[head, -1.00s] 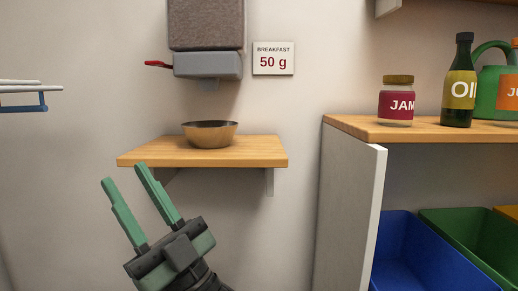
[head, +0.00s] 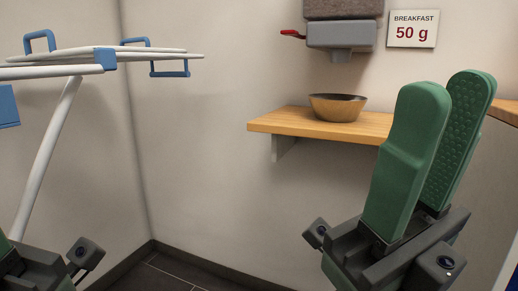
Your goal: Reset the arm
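My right gripper (head: 450,88) stands large at the right of the head view, fingers pointing up. Its two green fingers are apart, with the bumpy inner pad of one showing and nothing between them. It overlaps the right end of the wall shelf in the picture. My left gripper (head: 30,272) shows only in the bottom left corner. Its fingers are almost wholly cut off, so its opening is hidden.
A brown bowl (head: 337,107) sits on the wooden wall shelf (head: 290,122), below a grey dispenser (head: 341,36) with a red lever. A sign (head: 412,29) reads "BREAKFAST 50 g". A white rack with blue parts (head: 150,55) is at left. The middle floor (head: 165,272) looks clear.

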